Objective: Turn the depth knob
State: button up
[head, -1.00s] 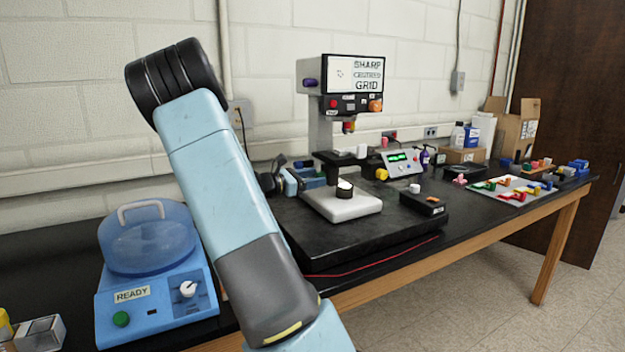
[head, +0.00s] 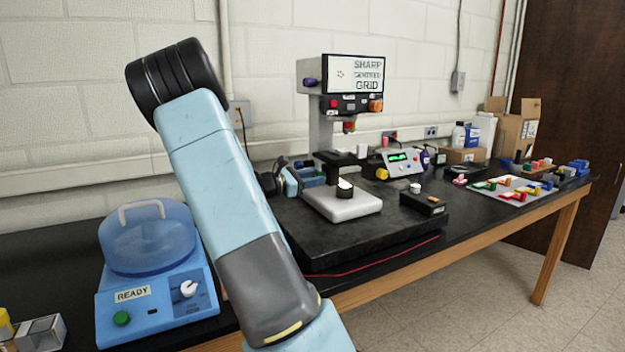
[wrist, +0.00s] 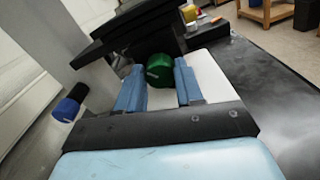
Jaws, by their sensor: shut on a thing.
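The microscope-like instrument (head: 320,135) stands on a black slab, and its screen (head: 354,74) reads "SHARP CENTRED GRID". In the wrist view a green knob (wrist: 159,70) sits between the two blue fingers of my gripper (wrist: 159,85). My gripper is shut on this knob. No label tells whether it is the depth knob. A blue-and-black knob (wrist: 68,105) is to the left, apart from the fingers. In the head view my arm is at the instrument's left side, and the green knob cannot be made out there.
A blue machine with a domed lid, marked READY (head: 155,280), stands at the left. A white stage block (head: 345,206) is at the instrument's front. A grey control box (head: 401,163) and a tray of coloured pieces (head: 505,190) are to the right. A red cable runs along the slab's front.

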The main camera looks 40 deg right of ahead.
jog(key=shift+m, duration=0.3)
jog(key=o, duration=1)
jog(key=shift+v, duration=3.75)
jog(key=shift+f, duration=0.1)
